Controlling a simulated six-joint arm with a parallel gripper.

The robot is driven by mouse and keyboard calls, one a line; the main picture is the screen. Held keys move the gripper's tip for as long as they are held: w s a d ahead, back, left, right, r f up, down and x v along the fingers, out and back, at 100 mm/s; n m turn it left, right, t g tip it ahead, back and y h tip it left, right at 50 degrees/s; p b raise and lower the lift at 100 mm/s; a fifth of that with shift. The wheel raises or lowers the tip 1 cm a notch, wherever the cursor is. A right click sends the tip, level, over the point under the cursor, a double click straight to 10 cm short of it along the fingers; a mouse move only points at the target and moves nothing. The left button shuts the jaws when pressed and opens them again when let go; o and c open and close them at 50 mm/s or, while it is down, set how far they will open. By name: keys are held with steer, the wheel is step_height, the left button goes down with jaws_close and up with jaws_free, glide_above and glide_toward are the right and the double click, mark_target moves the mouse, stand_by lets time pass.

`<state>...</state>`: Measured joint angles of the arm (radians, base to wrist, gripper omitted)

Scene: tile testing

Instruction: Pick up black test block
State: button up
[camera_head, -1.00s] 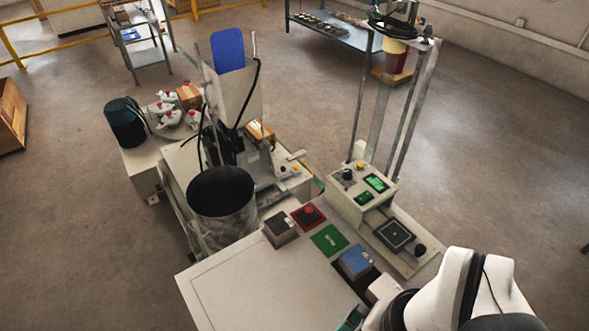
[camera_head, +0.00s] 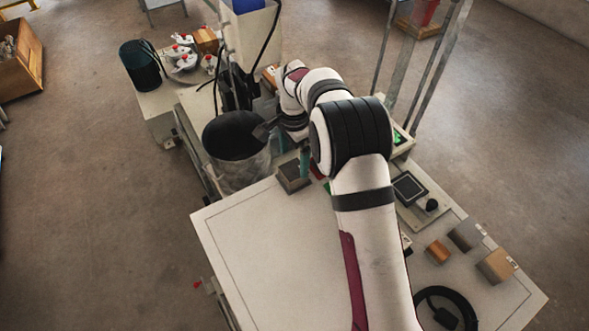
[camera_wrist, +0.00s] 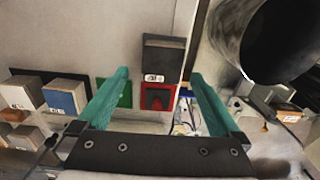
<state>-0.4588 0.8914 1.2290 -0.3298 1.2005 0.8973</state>
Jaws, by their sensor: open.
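The black test block (camera_head: 293,178) sits on the white table near its back edge, beside the dark bucket. In the wrist view, the black block (camera_wrist: 163,57) has a dark top and a small white label, and lies ahead between the two finger lines. My gripper (camera_head: 293,154) is open and empty, with teal fingers around the block's area in the head view; its exact height above the block is unclear. In the wrist view, my gripper's (camera_wrist: 159,74) fingertips stand wide apart, one on each side of the block, with no visible contact.
The bucket (camera_head: 240,160) stands close to the block. A red block (camera_wrist: 157,97) is next to it, with a green pad (camera_wrist: 118,93), a blue block (camera_wrist: 66,97) and a grey block (camera_wrist: 22,93) further left. A black cable coil (camera_head: 447,308) lies at the front right.

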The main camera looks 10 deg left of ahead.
mark_target(292, 170)
steer(key=f, duration=0.7)
steer(key=shift+w+a, duration=0.1)
steer(key=shift+a, duration=0.15)
steer(key=shift+r, duration=0.1)
jaws_close()
